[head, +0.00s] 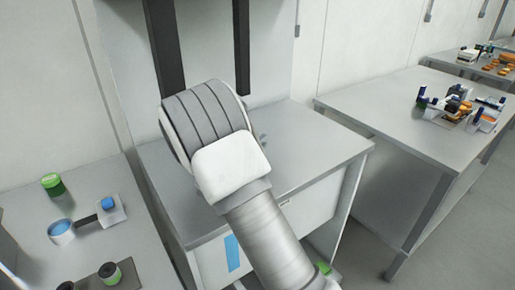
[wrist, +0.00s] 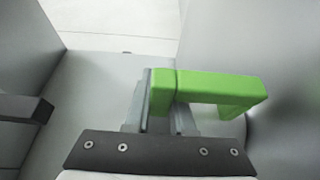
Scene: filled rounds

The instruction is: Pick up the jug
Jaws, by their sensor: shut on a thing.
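In the wrist view, my gripper (wrist: 160,115) is shut on a bright green handle-shaped bar, which I take to be the handle of the jug (wrist: 225,87). The green bar runs to the right from between the fingers and bends down at its right end. I cannot tell the jug's body from the pale grey surfaces around it. In the head view, a small green piece, likely of the jug (head: 323,268), shows low beside my forearm. My arm hides the gripper there.
A grey cabinet bench (head: 310,150) stands behind my arm. A left bench (head: 100,245) holds a green-lidded jar (head: 52,184), a blue-filled cup (head: 61,231) and small parts. A right table (head: 390,110) carries a cluster of parts (head: 460,105). Floor is clear at the lower right.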

